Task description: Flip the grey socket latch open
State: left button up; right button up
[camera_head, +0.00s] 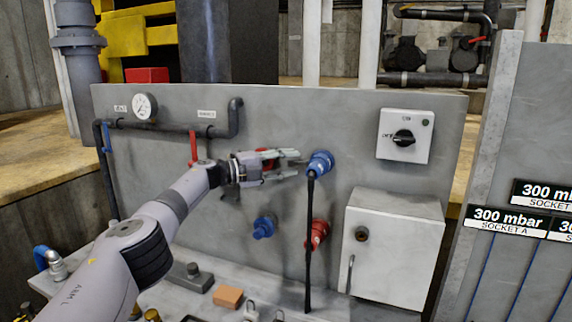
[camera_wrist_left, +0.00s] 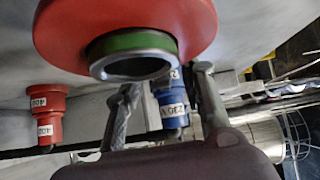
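My left gripper (camera_head: 294,162) is in front of the grey panel, with its fingers apart and pointing right. In the left wrist view its two fingers (camera_wrist_left: 165,92) stand apart, and I see nothing clamped between them. A large red disc with a green and grey ring (camera_wrist_left: 135,55) fills the top of that view, close to the camera. An upper blue connector (camera_head: 320,163) with a black cable is just right of the fingertips. A lower blue connector (camera_head: 264,227) and a red connector (camera_head: 317,234) are below. I cannot make out the grey latch. My right gripper is not in view.
A grey cabinet (camera_head: 392,245) and a rotary switch box (camera_head: 404,136) are on the right of the panel. A red lever (camera_head: 194,148) on the dark pipe is left of my gripper. An orange block (camera_head: 228,296) lies on the ledge below.

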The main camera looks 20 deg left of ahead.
pick_arm(q)
jog(key=v, duration=1.2)
